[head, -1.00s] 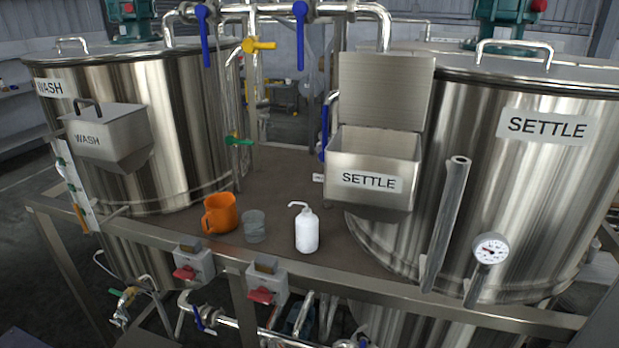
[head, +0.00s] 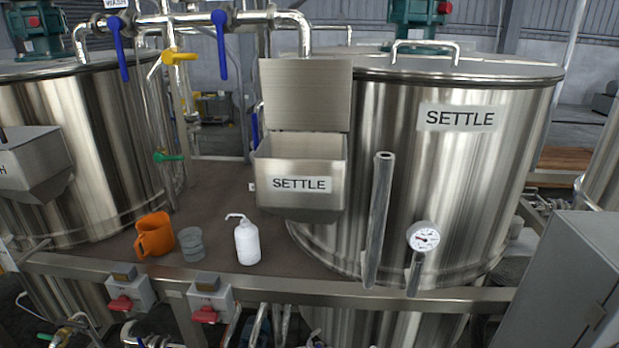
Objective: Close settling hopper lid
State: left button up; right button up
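The settling hopper (head: 300,203) is a steel box with a tapered bottom and a SETTLE label, mounted on the left side of the SETTLE tank (head: 455,185). Its lid (head: 305,95) is a flat steel plate standing upright at the hopper's back edge, so the hopper is open at the top. The hopper's inside is mostly hidden behind its front wall. Neither of my grippers is in the head view.
An orange mug (head: 155,236), a grey cup (head: 192,245) and a white wash bottle (head: 247,242) stand on the brown deck (head: 215,195) left of the hopper. A slanted steel tube (head: 378,215) and a gauge (head: 423,238) are right of it. A grey cabinet (head: 560,285) is at lower right.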

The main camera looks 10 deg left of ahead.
aim_at(299, 94)
jog(key=k+j+z, duration=0.15)
jog(key=k, duration=0.4)
jog(key=k+j+z, duration=0.15)
jog(key=k, duration=0.4)
